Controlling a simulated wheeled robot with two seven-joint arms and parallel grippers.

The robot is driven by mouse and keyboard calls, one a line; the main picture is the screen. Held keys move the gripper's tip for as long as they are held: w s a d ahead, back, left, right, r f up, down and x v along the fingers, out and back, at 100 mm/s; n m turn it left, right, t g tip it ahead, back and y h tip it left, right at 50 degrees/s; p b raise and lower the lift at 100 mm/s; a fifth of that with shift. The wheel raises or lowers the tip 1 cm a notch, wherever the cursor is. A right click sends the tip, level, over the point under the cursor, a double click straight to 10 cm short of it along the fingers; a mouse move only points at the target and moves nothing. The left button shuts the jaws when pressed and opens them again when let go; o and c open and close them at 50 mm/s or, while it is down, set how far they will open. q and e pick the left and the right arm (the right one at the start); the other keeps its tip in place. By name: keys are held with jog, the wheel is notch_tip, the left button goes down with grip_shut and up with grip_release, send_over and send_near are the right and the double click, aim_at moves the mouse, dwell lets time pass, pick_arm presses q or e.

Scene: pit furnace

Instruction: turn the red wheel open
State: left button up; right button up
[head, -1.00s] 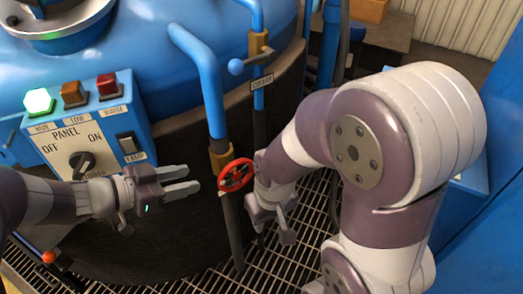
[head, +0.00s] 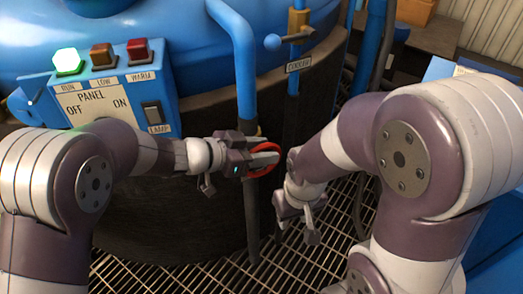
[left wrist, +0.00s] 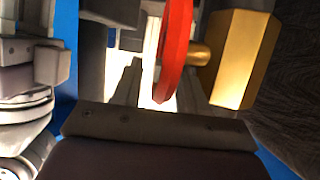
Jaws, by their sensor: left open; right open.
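The red wheel (head: 262,173) sits low on the blue vertical pipe in the head view, largely hidden behind my left gripper (head: 270,156). The left jaws are open and lie across the wheel, pointing right. In the left wrist view the red wheel (left wrist: 174,50) is seen nearly edge-on, with its rim between the open fingers. A brass valve body (left wrist: 236,58) with a short stem stands right of it. I cannot tell whether a finger touches the rim. My right gripper (head: 297,222) is open and empty, lower and to the right of the wheel.
A blue panel (head: 88,92) with a lit green lamp (head: 68,61) and a lamp switch (head: 152,115) stands at the left, behind my left arm. The blue pipe (head: 243,65) rises above the wheel. A second pipe with a label (head: 299,65) stands close right. Grating (head: 165,277) lies below.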

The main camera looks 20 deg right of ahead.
pick_arm(q)
grip_shut()
jog(key=shift+a+f, duration=0.1)
jog(key=shift+a+f+h+b, duration=0.15)
jog(key=shift+h+b, duration=0.25)
jog(key=shift+b, duration=0.2)
jog(key=h+b, duration=0.2)
jog(key=shift+s+a+f+t+b, duration=0.1)
jog(key=shift+a+f+t+b, duration=0.1)
jog(key=shift+a+t+b, duration=0.15)
jog(key=h+b, duration=0.2)
jog(key=b, duration=0.1)
jog(key=shift+a+t+h, duration=0.25)
jog(key=shift+a+h, duration=0.05)
jog(key=shift+h, duration=0.1)
jog(key=shift+a+h+b, duration=0.1)
jog(key=shift+h+b, duration=0.3)
jog(key=shift+h, duration=0.2)
jog(key=shift+s, duration=0.1)
